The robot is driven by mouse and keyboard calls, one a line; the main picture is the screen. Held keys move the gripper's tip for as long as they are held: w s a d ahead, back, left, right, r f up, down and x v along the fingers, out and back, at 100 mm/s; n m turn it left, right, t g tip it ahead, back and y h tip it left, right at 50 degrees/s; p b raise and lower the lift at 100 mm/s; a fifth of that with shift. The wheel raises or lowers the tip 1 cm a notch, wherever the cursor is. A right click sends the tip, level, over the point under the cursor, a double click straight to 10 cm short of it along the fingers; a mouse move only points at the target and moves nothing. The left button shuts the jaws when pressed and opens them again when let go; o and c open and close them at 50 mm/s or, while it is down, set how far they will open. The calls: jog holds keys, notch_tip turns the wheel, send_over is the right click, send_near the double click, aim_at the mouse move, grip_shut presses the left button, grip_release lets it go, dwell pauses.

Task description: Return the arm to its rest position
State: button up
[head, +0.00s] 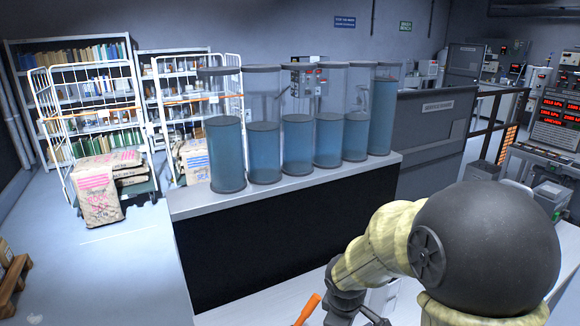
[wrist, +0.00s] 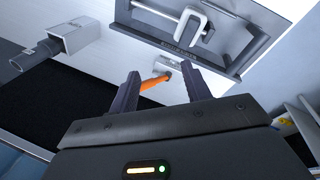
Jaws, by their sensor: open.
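My arm, with yellowish sleeves and a large dark round joint, reaches across the lower right of the head view. My gripper (wrist: 160,71) is open in the wrist view, with its two dark fingers apart. An orange handle (wrist: 154,87) shows between the fingers in that view, running up to a small silver bracket (wrist: 168,66). I cannot tell whether the handle is between the fingers or beyond them, and no grip on it shows. An orange handle (head: 308,309) also shows at the bottom of the head view, beside dark parts of my arm.
Several clear cylinders (head: 264,150) with blue contents stand on a long counter (head: 185,203). Salt sacks (head: 98,193) and wire cages are at the left, with open floor in front. A grey framed panel with a silver latch (wrist: 195,32) and a grey square fitting (wrist: 78,37) are near my gripper.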

jog(key=s+d+m+y+b, duration=0.1)
jog(key=s+d+m, duration=0.2)
jog(key=s+m, duration=0.6)
jog(key=m, duration=0.2)
jog(key=shift+d+f+m, duration=0.15)
jog(key=shift+f+m, duration=0.25)
jog(key=shift+s, duration=0.1)
